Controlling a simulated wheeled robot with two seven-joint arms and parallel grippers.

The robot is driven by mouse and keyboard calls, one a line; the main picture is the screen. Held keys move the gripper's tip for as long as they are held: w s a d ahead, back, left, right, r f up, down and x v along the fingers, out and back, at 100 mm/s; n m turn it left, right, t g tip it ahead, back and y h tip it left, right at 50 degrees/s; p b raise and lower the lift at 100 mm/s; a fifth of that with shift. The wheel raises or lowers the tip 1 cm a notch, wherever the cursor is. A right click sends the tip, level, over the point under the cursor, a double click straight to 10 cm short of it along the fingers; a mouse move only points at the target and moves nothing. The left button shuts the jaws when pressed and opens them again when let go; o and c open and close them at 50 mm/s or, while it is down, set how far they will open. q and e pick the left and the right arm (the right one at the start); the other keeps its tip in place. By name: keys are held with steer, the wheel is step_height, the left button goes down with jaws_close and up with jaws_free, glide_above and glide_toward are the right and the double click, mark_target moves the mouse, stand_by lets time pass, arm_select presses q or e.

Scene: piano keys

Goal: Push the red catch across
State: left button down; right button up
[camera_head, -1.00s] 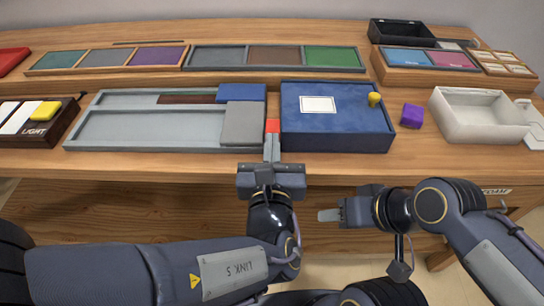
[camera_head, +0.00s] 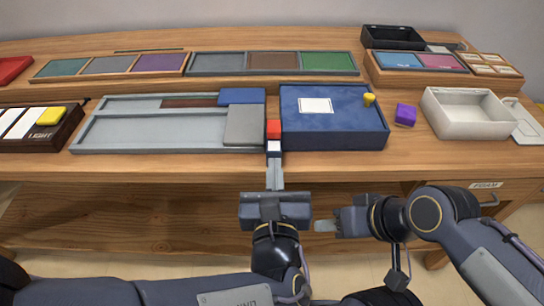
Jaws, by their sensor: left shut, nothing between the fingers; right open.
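The red catch (camera_head: 273,127) is a small red block in the narrow gap between the grey tray (camera_head: 160,131) and the blue box (camera_head: 335,128). A small white piece (camera_head: 274,146) is directly in front of it. My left gripper (camera_head: 274,172) is shut and empty, with its fingertips just in front of the white piece; I cannot tell whether they touch it. My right gripper (camera_head: 324,226) is open and empty, low in front of the table edge, to the right of the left gripper.
A grey block (camera_head: 245,124) and a blue block (camera_head: 241,96) lie at the grey tray's right end. A purple block (camera_head: 405,115) and a white bin (camera_head: 468,117) stand right of the blue box. The piano keys (camera_head: 35,125) are at far left. The table's front strip is clear.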

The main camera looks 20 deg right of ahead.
arm_select(q)
steer(key=v, duration=0.7)
steer(key=shift+p, duration=0.35)
steer(key=shift+a+r, duration=0.1)
steer(key=w+a+f+n+g+y, duration=0.3)
steer(key=a+n+g+y, duration=0.15)
steer(key=a+n, duration=0.4)
steer(key=w+a+f+n+g+y, duration=0.25)
steer(key=a+n+y, duration=0.3)
steer(key=a, duration=0.65)
steer(key=s+a+f+n+g+h, duration=0.25)
steer(key=s+a+n+g, duration=0.2)
steer(key=n, duration=0.45)
steer(key=s+a+f+n+g+h, duration=0.25)
steer(key=s+a+n, duration=0.2)
steer(key=n, duration=0.45)
step_height(320, 180, up, 24)
steer(key=n+t+h+p, duration=0.2)
steer(key=n+p, duration=0.6)
steer(key=p, duration=1.2)
steer(key=shift+w+f+n+h, duration=0.25)
steer(key=shift+n+h, duration=0.15)
steer(key=shift+h, duration=0.5)
